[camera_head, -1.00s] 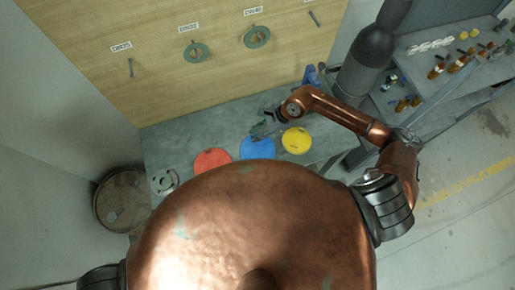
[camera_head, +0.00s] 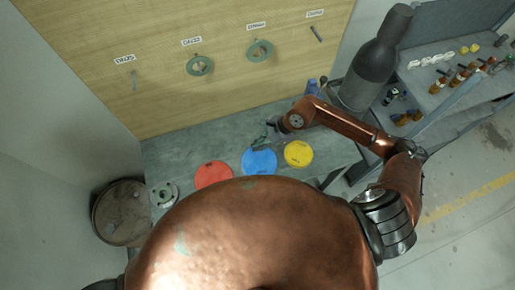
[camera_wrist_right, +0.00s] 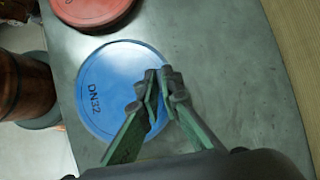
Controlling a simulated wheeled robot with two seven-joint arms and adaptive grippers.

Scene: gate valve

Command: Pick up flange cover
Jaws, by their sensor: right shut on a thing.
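Three round flange covers lie in a row on the grey bench (camera_head: 165,155): a red one (camera_head: 213,174), a blue one (camera_head: 259,161) and a yellow one (camera_head: 298,153). In the right wrist view the blue cover (camera_wrist_right: 105,80) carries the mark DN32, and the red cover (camera_wrist_right: 92,8) shows in part at the top. My right gripper (camera_head: 268,141) is at the far edge of the blue cover. In the wrist view its fingertips (camera_wrist_right: 163,76) are together over the cover's right rim, shut on it. The exact contact is hard to see. My left gripper is out of view.
A grey metal flange (camera_head: 164,194) lies at the bench's left end. A barrel (camera_head: 122,211) stands beside it. A wooden board (camera_head: 150,60) with green flanges is behind. A dark cylinder (camera_head: 372,70) and a shelf (camera_head: 450,95) stand at the right.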

